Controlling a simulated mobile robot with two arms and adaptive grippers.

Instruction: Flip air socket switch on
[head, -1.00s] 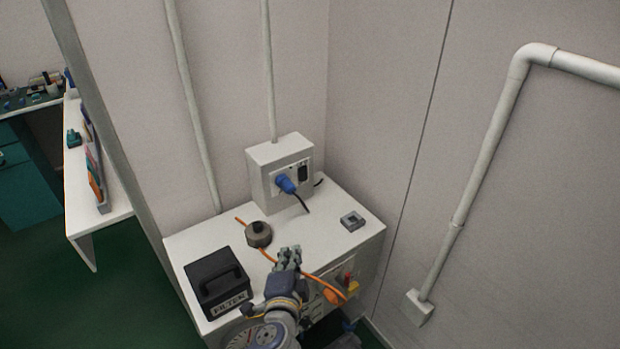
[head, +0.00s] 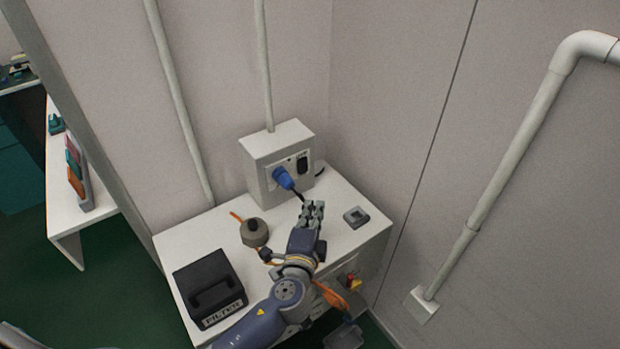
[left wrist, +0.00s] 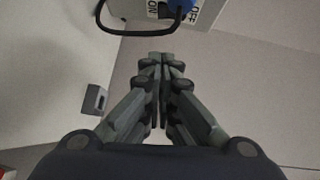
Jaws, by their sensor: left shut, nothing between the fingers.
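The air socket is a pale grey box (head: 262,172) at the back of the white cabinet top, against the wall. A blue plug (head: 283,177) sits in its front, with a dark cable hanging down. A black switch (head: 302,164) is on the right of its front face. In the left wrist view the plug (left wrist: 180,5) and the ON and OFF lettering show at the top edge; the switch itself is not clear there. My left gripper (head: 312,208) is shut and empty, in front of and below the socket, apart from it. My right gripper is not in view.
A black FILTER box (head: 208,286) and a round grey-brown object (head: 254,232) with an orange cord stand to the left on the cabinet top (head: 195,240). A small grey block (head: 356,217) lies to the right. Walls close off the back and right.

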